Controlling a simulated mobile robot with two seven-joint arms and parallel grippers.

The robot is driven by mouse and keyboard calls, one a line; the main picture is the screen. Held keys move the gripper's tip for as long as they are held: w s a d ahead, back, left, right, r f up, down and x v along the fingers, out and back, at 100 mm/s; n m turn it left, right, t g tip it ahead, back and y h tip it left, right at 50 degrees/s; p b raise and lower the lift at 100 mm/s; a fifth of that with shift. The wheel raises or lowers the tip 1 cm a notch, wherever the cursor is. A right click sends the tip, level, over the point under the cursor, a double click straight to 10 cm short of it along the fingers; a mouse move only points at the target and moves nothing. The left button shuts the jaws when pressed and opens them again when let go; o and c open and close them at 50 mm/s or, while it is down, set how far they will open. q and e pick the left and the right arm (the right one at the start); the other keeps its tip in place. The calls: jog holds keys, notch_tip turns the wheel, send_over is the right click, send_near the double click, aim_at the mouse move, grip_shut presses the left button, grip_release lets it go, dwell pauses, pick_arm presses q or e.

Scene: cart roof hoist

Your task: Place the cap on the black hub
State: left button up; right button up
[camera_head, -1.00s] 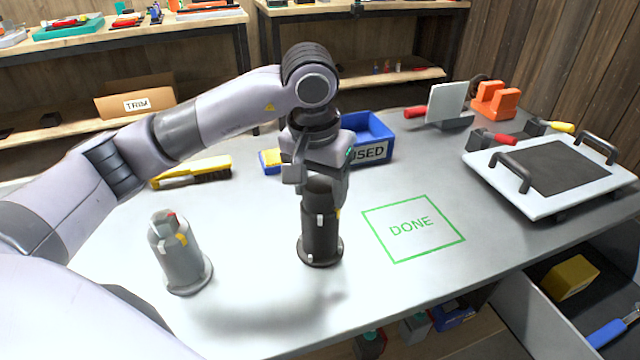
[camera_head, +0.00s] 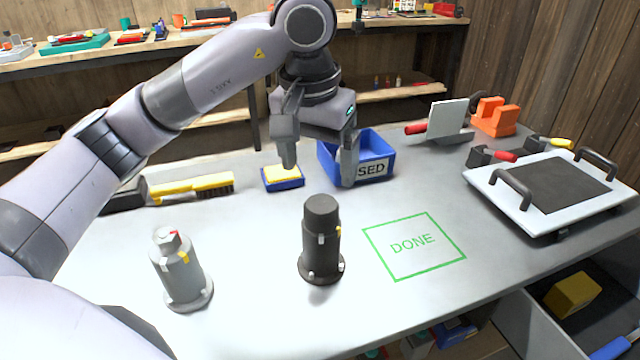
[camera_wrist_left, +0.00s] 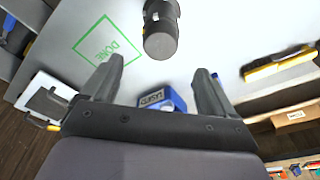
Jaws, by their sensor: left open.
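The black hub (camera_head: 321,258) stands upright on the grey bench, left of the green DONE square. A dark cap (camera_head: 321,207) sits upright on its top; whether it is fully seated cannot be told. My left gripper (camera_head: 318,172) is open and empty, above and behind the cap, apart from it. In the left wrist view the cap (camera_wrist_left: 160,46) shows beyond the open fingers, with the hub partly cut off by the top edge. A grey hub (camera_head: 180,272) with a small red mark on top stands to the left. My right gripper is not in view.
A blue USED bin (camera_head: 375,158) and a yellow-topped blue sponge (camera_head: 283,177) lie behind the hub. A yellow brush (camera_head: 195,185) lies at back left. A white panel with handles (camera_head: 552,190) stands right. The DONE square (camera_head: 414,245) is empty.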

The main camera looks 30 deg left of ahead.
pick_arm(q)
jog(key=r, duration=0.2)
jog(key=shift+s+r, duration=0.2)
jog(key=shift+r, duration=0.15)
